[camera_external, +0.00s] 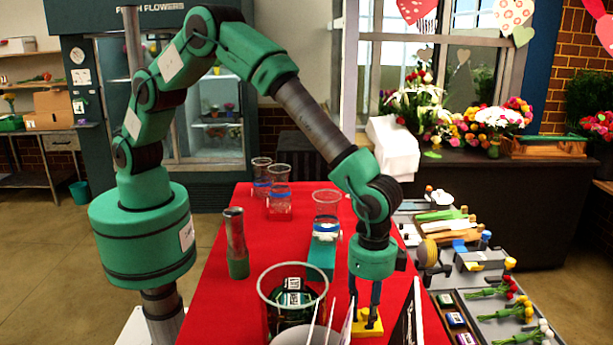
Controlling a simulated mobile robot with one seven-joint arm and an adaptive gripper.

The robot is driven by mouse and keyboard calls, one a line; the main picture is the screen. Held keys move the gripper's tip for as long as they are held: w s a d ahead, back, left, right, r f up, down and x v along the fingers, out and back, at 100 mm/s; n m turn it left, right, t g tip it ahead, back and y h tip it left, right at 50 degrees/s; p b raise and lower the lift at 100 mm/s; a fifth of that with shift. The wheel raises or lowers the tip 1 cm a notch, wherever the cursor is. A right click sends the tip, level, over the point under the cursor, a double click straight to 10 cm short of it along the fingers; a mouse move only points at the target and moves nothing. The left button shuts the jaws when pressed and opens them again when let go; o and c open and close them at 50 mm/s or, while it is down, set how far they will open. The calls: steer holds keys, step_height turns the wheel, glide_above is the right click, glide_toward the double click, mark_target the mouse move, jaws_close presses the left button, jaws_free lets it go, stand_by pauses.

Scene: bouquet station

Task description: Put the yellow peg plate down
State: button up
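The yellow peg plate (368,325) is low at the front of the red-covered table, right of centre. It has a small upright part between my fingers. My gripper (365,312) points straight down over it, with its fingers on either side of that upright part. The fingers look close to it, but I cannot tell whether they touch it. The plate appears at table height; whether it rests on the cloth is hard to see.
A large clear container (292,300) stands just left of the gripper, with a grey bowl (305,337) in front. A dark wedge-shaped card (408,318) stands close on the right. Glass vases (327,205) stand farther back. Flowers and tools lie on the grey side table (480,290).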

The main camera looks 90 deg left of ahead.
mark_target(366, 310)
steer(key=shift+r, duration=0.2)
step_height(366, 310, up, 12)
steer(key=shift+p, duration=0.4)
stand_by(0.5)
stand_by(0.5)
steer(key=s+a+r+n+t, duration=0.1)
steer(key=s+a+r, duration=0.3)
steer(key=a+r, duration=0.45)
steer(key=s+a+r+n+t, duration=0.1)
steer(key=s+a+r+n, duration=0.15)
steer(key=a+r, duration=0.65)
steer(key=s+a+r+n, duration=0.1)
steer(key=s+a+r, duration=0.5)
steer(key=a, duration=0.4)
steer(key=s+a+r+n+t, duration=0.2)
steer(key=s+a+r, duration=0.3)
steer(key=s+a, duration=0.55)
steer(key=s+a+f+n, duration=0.1)
steer(key=s+a, duration=0.3)
steer(key=s, duration=0.3)
steer(key=s+a+f+n+t, duration=0.1)
steer(key=s+a, duration=0.3)
steer(key=s, duration=0.4)
steer(key=shift+a+f+t, duration=0.25)
steer(key=shift+f+t, duration=0.05)
steer(key=shift+f, duration=0.05)
